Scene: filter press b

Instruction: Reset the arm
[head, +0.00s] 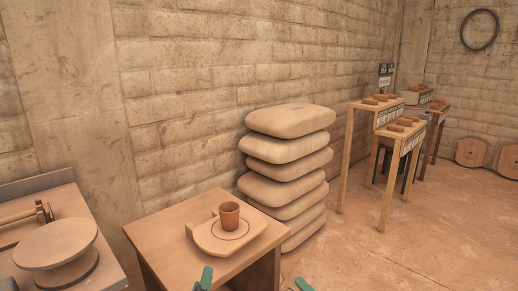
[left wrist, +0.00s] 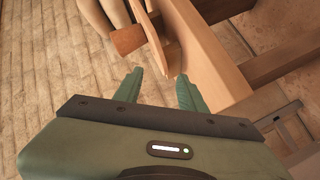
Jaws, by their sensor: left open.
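My left gripper (head: 253,283) shows only as two green fingertips at the bottom edge of the head view, set wide apart in front of the small wooden table (head: 165,225). In the left wrist view its jaws (left wrist: 159,90) are open with nothing between them. A brown cup (head: 229,216) stands upright on a pale board (head: 208,240) on that table, apart from the gripper. The cup (left wrist: 127,40) and the board's edge (left wrist: 173,45) also show beyond the fingertips in the left wrist view. My right gripper is not in view.
A stack of plump pale sacks (head: 290,121) stands behind the table by the brick wall. A bench with a round wheel-like disc (head: 55,243) is at the left. Narrow wooden stands (head: 384,222) with small brown blocks are at the right. Open floor (head: 430,250) lies at the right front.

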